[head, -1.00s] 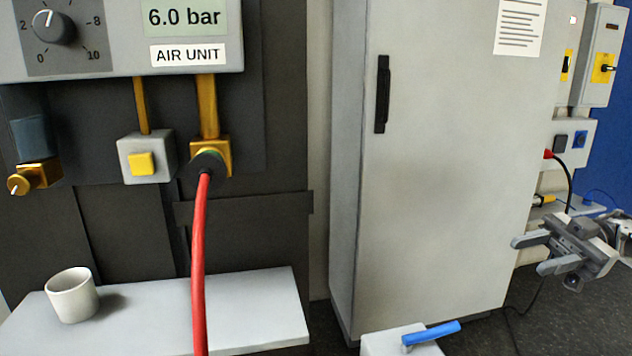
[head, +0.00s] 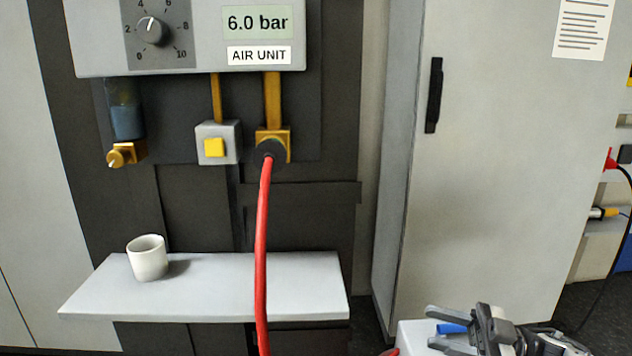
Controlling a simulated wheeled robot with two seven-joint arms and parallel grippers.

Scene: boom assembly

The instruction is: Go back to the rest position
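My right gripper (head: 450,327) is at the bottom right of the head view, low in front of the grey cabinet. My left gripper is not in view. The air unit (head: 190,62) reads 6.0 bar. A red hose (head: 262,250) is on the brass fitting (head: 275,142) below the unit and hangs down past the shelf.
A white cup (head: 147,258) stands on the light shelf (head: 305,285). The blue handle (head: 452,329) on the box (head: 415,335) is partly hidden by my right gripper. The tall grey cabinet (head: 500,180) is shut. Cables hang at the right edge.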

